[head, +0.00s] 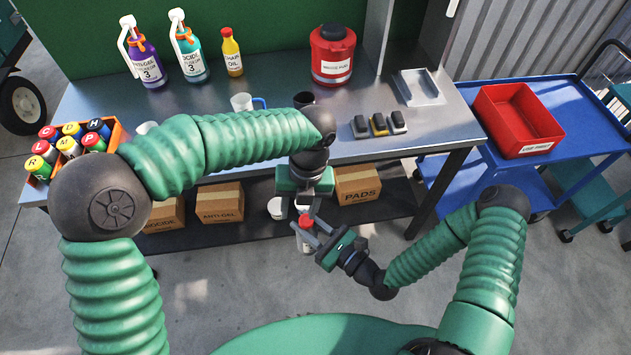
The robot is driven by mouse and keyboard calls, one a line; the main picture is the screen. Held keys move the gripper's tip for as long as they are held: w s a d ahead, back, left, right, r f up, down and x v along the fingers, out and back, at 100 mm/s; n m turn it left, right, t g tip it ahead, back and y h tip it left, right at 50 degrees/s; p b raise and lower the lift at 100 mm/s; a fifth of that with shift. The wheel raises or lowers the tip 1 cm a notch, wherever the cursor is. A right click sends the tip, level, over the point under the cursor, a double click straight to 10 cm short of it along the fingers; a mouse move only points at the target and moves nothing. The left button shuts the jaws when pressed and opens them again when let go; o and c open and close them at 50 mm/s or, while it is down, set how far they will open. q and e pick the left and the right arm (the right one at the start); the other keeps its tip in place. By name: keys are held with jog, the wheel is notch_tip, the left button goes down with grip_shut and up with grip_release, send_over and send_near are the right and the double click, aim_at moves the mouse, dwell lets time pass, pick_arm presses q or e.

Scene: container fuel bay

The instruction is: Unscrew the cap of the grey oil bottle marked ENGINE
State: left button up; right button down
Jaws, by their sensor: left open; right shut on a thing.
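A small pale grey bottle (304,244) with a red cap (305,221) is held in front of the bench, partly hidden by my grippers. It looks about upright, and I cannot read its marking. My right gripper (308,234) comes from the right and is shut on the bottle just below the cap. My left gripper (304,207) points down from above, open, with its fingers over the cap. I cannot tell whether they touch it.
The bench (455,125) behind holds purple (145,62), teal (189,58) and yellow (231,56) bottles, a red canister (332,55) and an orange crate (116,138) of coloured cans. A blue cart (573,100) with a red bin (548,108) stands right.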

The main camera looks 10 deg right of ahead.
pick_arm(q)
jog(key=w+d+r+m, duration=0.3)
jog(key=d+r+m, duration=0.1)
jog(key=m, duration=0.6)
jog(key=f, duration=0.4)
jog(key=a+f, duration=0.1)
jog(key=f, duration=0.6)
jog(key=shift+s+a+f, duration=0.2)
jog(key=shift+s+f, duration=0.1)
jog(key=shift+s, duration=0.1)
jog(key=shift+c, duration=0.3)
grip_shut()
jog(key=shift+o, duration=1.2)
grip_release()
jog(key=shift+r, duration=0.1)
